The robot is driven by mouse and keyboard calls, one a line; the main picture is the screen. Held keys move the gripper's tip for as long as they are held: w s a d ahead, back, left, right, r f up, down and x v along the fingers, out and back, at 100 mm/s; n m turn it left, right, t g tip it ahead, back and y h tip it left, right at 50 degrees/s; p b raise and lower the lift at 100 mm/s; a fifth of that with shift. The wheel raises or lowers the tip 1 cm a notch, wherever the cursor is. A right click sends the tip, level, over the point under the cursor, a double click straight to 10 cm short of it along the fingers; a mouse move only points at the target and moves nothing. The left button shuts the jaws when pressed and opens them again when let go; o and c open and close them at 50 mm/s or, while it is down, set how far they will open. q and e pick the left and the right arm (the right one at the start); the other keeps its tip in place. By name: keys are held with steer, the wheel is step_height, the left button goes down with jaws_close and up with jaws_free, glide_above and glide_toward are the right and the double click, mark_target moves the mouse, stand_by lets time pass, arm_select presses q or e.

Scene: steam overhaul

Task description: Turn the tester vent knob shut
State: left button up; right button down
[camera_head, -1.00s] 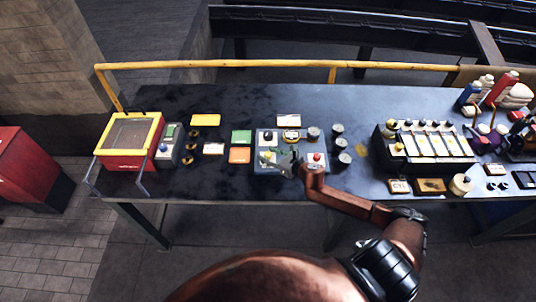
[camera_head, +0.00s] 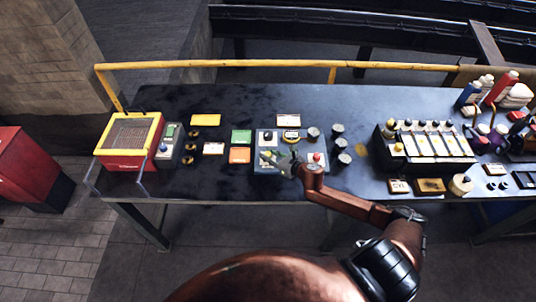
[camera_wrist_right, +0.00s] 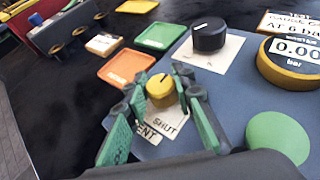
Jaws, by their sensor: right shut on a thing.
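The tester (camera_head: 263,165) is a grey-blue panel in the middle of the bench. In the right wrist view its yellow vent knob (camera_wrist_right: 161,91) has a dark mark on its top near the far rim. A label (camera_wrist_right: 165,124) reading SHUT and partly VENT lies on the near side of the knob. My right gripper (camera_wrist_right: 160,88) is shut on the knob, with green-padded fingers on both sides of it. In the head view the right gripper (camera_head: 292,163) is over the tester's middle. My left gripper is out of view.
On the tester are a black knob (camera_wrist_right: 209,35), a gauge (camera_wrist_right: 293,62) reading 0.00 bar and a green disc (camera_wrist_right: 277,137). Orange (camera_head: 239,155) and green (camera_head: 241,137) trays lie left of it. Black cylinders (camera_head: 340,145) stand to the right. A red box (camera_head: 128,142) stands far left.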

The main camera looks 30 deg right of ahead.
steer(key=shift+a+r+m+t+h+p, duration=0.1)
steer(key=shift+m+t+h+p, duration=0.05)
steer(key=shift+m+h+p, duration=0.6)
steer(key=shift+r+m+t+h+p, duration=0.1)
steer(key=shift+m+t+h+p, duration=0.05)
steer(key=shift+m+h+p, duration=0.6)
steer(key=m+h+p, duration=0.2)
steer(key=h, duration=0.1)
steer(key=shift+m, duration=0.3)
steer(key=m+g+h+p, duration=0.1)
steer(key=m+h+p, duration=0.1)
steer(key=h, duration=0.1)
steer(key=shift+m+g, duration=0.3)
steer(key=shift+g, duration=0.1)
steer(key=shift+w+m+g+h+p, duration=0.1)
steer(key=shift+m+g+h+p, duration=0.45)
steer(key=shift+m+h, duration=0.45)
steer(key=shift+f+m+g+h, duration=0.15)
steer(key=shift+m+g+h, duration=0.6)
steer(key=shift+m+h, duration=0.15)
steer(key=shift+m+g+h, duration=0.6)
steer(key=shift+m+g, duration=0.2)
steer(key=shift+f+m+g+h+b, duration=0.1)
steer(key=shift+m+g+h+b, duration=0.4)
steer(key=shift+m+g+h, duration=0.5)
steer(key=shift+m+g+b, duration=0.5)
steer(key=shift+m+g, duration=0.8)
steer(key=shift+g, duration=0.1)
